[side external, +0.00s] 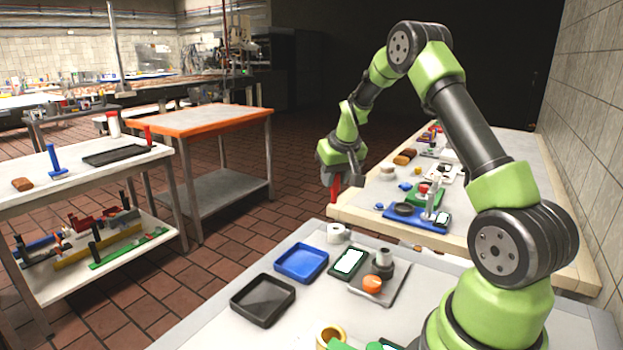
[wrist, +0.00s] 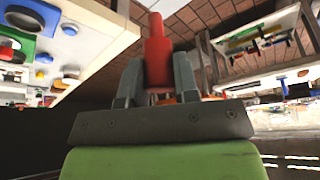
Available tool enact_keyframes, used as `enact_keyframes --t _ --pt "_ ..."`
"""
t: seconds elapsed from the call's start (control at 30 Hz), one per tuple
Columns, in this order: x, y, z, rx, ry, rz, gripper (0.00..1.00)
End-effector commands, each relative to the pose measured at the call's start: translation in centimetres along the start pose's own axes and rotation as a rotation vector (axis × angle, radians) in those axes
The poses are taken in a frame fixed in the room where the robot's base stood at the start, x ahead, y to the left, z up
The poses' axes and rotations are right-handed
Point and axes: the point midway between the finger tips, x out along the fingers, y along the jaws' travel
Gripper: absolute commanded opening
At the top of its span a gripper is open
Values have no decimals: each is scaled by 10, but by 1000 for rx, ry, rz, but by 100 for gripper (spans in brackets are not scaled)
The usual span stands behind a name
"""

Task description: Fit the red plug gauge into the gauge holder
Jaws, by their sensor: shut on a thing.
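The red plug gauge (side external: 334,190) hangs roughly upright below my gripper (side external: 335,174) in the side view, high above the floor beyond the far edge of the near table. In the wrist view the red plug gauge (wrist: 156,45) stands between the two grey fingers of my gripper (wrist: 155,72), which are shut on it. Its far end sticks out past the fingertips. I cannot tell for sure which thing is the gauge holder. A dark grey upright cylinder (side external: 385,263) on a grey plate (side external: 398,291) stands on the near table, well away from the gauge.
The near table (side external: 215,330) also bears a blue tray (side external: 301,263), a black tray (side external: 263,299), a white roll (side external: 338,233), a green-framed device (side external: 349,262) and an orange round piece (side external: 372,284). A cluttered wooden-edged bench (side external: 350,212) stands behind.

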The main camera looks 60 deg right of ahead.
Motion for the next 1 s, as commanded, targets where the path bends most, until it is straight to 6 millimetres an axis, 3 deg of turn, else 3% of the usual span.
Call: enact_keyframes --t 0.13,0.57,1.0 --pt "5 12 -2 23 0 9 5" --pt "8 11 0 22 -1 9 5" --pt "44 11 16 21 -2 8 5"
